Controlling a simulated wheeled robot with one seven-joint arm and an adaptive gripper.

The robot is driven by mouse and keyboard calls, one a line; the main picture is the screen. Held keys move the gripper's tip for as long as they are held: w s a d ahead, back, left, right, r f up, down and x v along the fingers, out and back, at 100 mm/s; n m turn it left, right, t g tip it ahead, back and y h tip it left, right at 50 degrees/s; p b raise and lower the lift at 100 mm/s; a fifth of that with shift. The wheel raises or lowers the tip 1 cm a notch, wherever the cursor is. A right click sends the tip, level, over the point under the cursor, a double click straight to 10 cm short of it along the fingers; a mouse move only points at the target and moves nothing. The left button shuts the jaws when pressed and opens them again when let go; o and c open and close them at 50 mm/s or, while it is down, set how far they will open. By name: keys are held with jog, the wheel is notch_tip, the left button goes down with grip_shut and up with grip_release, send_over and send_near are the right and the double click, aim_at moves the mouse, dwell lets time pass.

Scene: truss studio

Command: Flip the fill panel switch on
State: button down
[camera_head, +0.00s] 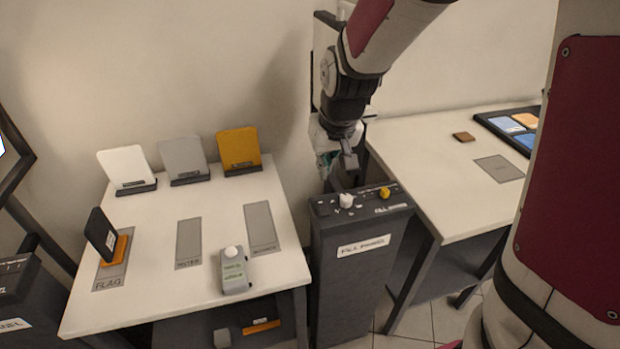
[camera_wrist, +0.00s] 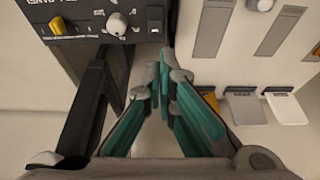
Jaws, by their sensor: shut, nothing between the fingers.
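The fill panel (camera_head: 340,280) is a dark pedestal with a white label on its front, standing between two tables. Its top carries a white round knob (camera_head: 346,200) and a yellow switch-like piece (camera_head: 384,192). In the wrist view the panel top (camera_wrist: 85,32) is at the upper left, with the yellow piece (camera_wrist: 57,25) and the white knob (camera_wrist: 116,23). I cannot tell whether the switch is on or off. My gripper (camera_wrist: 163,68) is shut and empty, apart from the panel controls in the wrist view. In the head view my gripper (camera_head: 340,172) is just behind the panel top.
The left table (camera_head: 215,210) holds three upright cards at the back, a grey device (camera_head: 234,270) in front and a black card in an orange stand (camera_head: 112,250). The right table (camera_head: 430,150) has a small brown block (camera_head: 464,136) and a dark tray (camera_head: 495,124).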

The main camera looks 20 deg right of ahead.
aim_at(317, 203)
jog(key=x, duration=1.4)
jog(key=shift+w+f+g+b, duration=0.25)
jog(key=shift+f+g+b, duration=0.15)
jog(key=shift+g, duration=0.1)
jog(key=shift+r, duration=0.1)
jog(key=shift+s, duration=0.1)
jog(key=shift+s+r+p, duration=0.2)
jog(key=shift+s+p, duration=0.3)
jog(key=shift+s, duration=0.25)
jog(key=s+p+v, duration=0.1)
jog(key=p+v, duration=0.1)
jog(key=v, duration=1.2)
jog(key=shift+f, duration=0.25)
